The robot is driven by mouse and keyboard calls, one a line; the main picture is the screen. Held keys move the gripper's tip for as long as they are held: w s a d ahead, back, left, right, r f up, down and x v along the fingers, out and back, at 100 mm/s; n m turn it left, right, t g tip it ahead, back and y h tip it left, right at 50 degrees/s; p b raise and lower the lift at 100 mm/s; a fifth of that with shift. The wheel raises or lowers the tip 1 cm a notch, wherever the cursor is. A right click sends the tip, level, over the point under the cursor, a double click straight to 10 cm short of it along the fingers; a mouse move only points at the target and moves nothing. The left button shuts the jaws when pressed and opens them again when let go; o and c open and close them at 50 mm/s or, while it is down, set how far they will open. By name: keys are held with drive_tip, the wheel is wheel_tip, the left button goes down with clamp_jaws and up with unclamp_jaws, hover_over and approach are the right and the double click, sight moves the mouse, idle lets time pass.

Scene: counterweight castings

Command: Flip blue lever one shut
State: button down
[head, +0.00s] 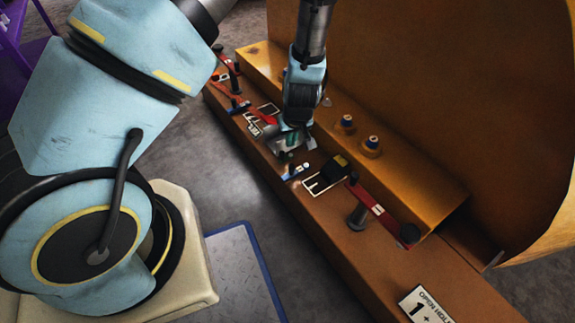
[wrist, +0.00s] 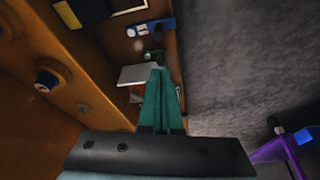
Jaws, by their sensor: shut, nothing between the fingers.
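My gripper (head: 289,148) is shut and empty, low over the brown ledge in the head view. Its teal fingers (wrist: 158,72) point along the ledge in the wrist view, their tips beside a pale plate. A blue lever with a white band (head: 295,172) lies on the ledge just in front of the gripper. A blue lever with a white mark also shows at the top of the wrist view (wrist: 150,27), apart from the fingers. Another blue part (head: 238,108) sits farther up the ledge. I cannot read which lever is number one.
Two blue-topped knobs (head: 347,122) stand on the raised step. A sign (head: 425,305) is at lower right.

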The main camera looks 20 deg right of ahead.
drive_tip(key=shift+s+d+f, duration=0.1)
drive_tip(key=shift+d+f, duration=0.1)
drive_tip(key=shift+f, duration=0.4)
drive_tip(key=shift+d+f, duration=0.15)
drive_tip(key=shift+f, duration=0.4)
drive_tip(key=b, duration=0.4)
hover_over(296, 169)
drive_tip(key=a, duration=0.2)
drive_tip(key=f, duration=0.9)
drive_tip(key=shift+w+f, duration=0.2)
drive_tip(key=shift+w, duration=0.05)
